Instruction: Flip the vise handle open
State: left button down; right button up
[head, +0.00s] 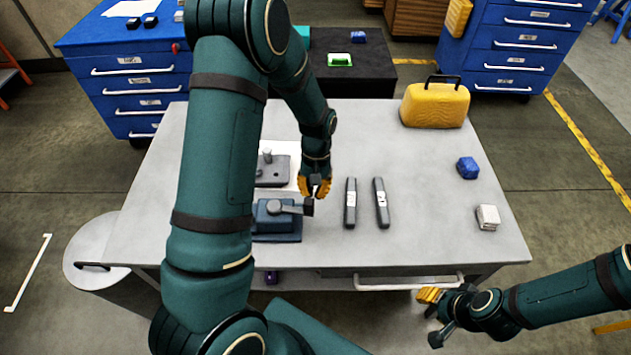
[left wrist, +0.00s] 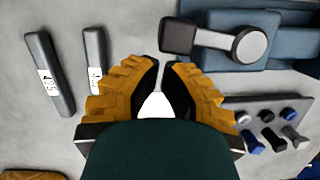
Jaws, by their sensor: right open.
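The blue vise (head: 275,236) stands on the table left of centre. Its grey handle (head: 290,209) lies across the top and ends in a dark knob (head: 308,206) on the right. In the left wrist view the vise (left wrist: 285,20) is at upper right, with the handle's round pivot (left wrist: 250,45) and dark knob (left wrist: 178,36). My left gripper (head: 315,193) points down just behind the knob, apart from it in the wrist view. Its orange fingers (left wrist: 160,66) have a narrow gap between the tips and hold nothing. My right gripper (head: 431,316) is open and empty off the table's front edge.
Two grey bars (head: 351,203) (head: 382,203) lie right of the vise. A grey block with pegs (head: 272,171) is behind it. A yellow case (head: 435,105), a blue block (head: 467,168) and a white block (head: 487,217) are at the right. The table's middle right is clear.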

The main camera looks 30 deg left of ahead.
pick_arm(q)
jog(key=shift+s, duration=0.1)
dwell(0.4)
jog(key=shift+s+d+m, duration=0.2)
jog(key=shift+m, duration=0.2)
